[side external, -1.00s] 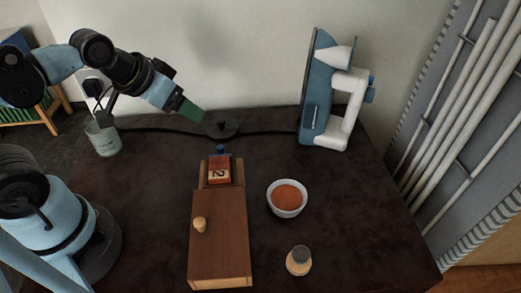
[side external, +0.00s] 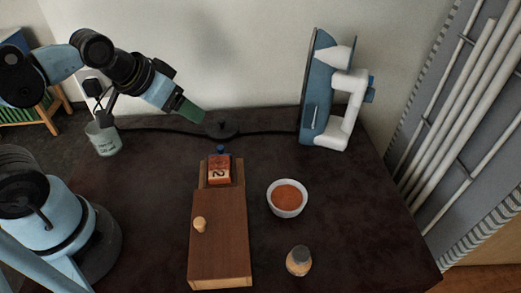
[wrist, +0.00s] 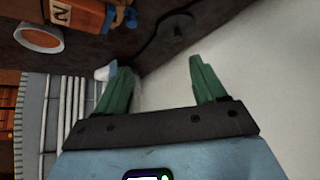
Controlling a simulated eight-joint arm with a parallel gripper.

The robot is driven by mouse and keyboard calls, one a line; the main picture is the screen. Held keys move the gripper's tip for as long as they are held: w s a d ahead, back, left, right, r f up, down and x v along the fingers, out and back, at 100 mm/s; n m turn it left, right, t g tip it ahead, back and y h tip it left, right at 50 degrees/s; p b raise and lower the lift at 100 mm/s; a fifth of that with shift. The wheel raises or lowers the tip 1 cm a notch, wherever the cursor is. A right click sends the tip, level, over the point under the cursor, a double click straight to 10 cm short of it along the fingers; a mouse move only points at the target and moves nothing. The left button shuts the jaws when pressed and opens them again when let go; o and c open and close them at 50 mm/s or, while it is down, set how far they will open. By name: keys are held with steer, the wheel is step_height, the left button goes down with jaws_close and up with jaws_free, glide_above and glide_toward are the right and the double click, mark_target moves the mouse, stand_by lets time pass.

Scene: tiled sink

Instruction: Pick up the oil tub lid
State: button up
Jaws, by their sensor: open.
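A dark round disc with a small knob on top (side external: 222,129), which looks like a lid, lies flat on the dark counter near the wall. It also shows in the wrist view (wrist: 177,30), beyond my fingertips and roughly between them. I cannot tell for sure that it is the oil tub lid. My gripper (wrist: 155,70) has its green fingers spread apart with nothing between them. In the side view my gripper (side external: 190,110) hangs above the counter, up and left of the disc and apart from it.
A wooden box (side external: 220,245) with a knob holds an orange block marked 2 (side external: 219,169). A white bowl of orange contents (side external: 287,198) and a small jar (side external: 299,261) stand right. A blue-white device (side external: 322,110) stands at the back. A labelled cup (side external: 103,138) is left.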

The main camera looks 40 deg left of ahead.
stand_by(0.4)
steer(key=c, duration=0.3)
steer(key=shift+c, duration=0.2)
steer(key=m+g+h, duration=0.1)
steer(key=m+g, duration=0.2)
glide_toward(221, 120)
steer(key=shift+w+d+f+m, duration=0.15)
steer(key=shift+f, duration=0.65)
steer(key=shift+w+d+f+m, duration=0.15)
steer(key=shift+f, duration=0.7)
steer(key=shift+w+x, duration=0.2)
steer(key=shift+x, duration=2.35)
